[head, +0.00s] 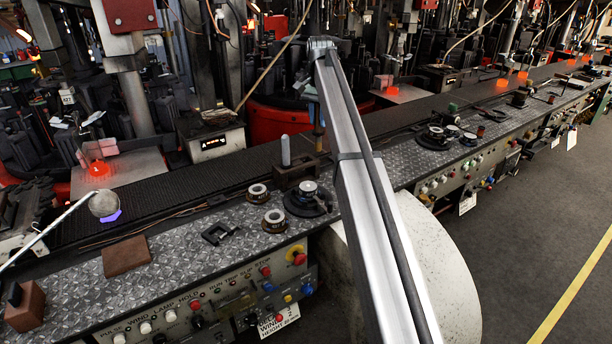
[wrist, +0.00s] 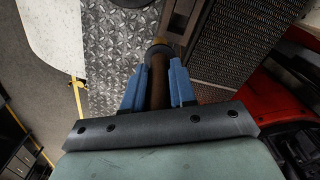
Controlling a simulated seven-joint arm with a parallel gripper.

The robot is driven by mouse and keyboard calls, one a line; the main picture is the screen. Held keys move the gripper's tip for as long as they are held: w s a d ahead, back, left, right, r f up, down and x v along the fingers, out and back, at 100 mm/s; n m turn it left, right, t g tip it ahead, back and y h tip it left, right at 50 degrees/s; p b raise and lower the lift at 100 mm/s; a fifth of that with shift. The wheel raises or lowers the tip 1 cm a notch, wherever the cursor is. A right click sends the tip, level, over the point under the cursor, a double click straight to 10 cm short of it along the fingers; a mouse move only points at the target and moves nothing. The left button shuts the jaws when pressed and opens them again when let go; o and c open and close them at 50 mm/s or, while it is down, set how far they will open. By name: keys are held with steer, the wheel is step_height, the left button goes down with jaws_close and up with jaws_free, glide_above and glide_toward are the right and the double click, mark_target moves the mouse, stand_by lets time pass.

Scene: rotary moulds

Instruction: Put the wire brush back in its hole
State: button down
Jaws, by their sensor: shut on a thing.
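My gripper (wrist: 159,70) is shut on the wire brush (wrist: 160,88). In the wrist view the brush is a brown rod between the two blue fingers, with a brassy far end above the steel plate and belt edge. In the head view the brush (head: 318,128) hangs roughly upright beside my arm, and the gripper itself is mostly hidden. A dark brown holder block (head: 292,175) stands on the patterned steel bench just left of and below the brush, with a grey rod (head: 285,150) upright in it. The hole for the brush cannot be made out clearly.
Black round fittings (head: 308,198) and two ring-shaped parts (head: 274,220) sit in front of the block. A dark clamp (head: 220,232) and a brown brick (head: 126,256) lie further left. The black mesh belt (head: 220,172) runs behind. Glowing pieces (head: 98,168) stand beyond it.

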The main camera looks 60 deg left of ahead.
step_height(320, 180, down, 9)
steer(key=s+a, duration=0.2)
steer(key=s, duration=0.1)
steer(key=shift+a, duration=0.35)
steer(key=shift+f, duration=0.4)
steer(key=c, duration=0.9)
jaws_free()
step_height(320, 180, up, 13)
steer(key=shift+f, duration=0.1)
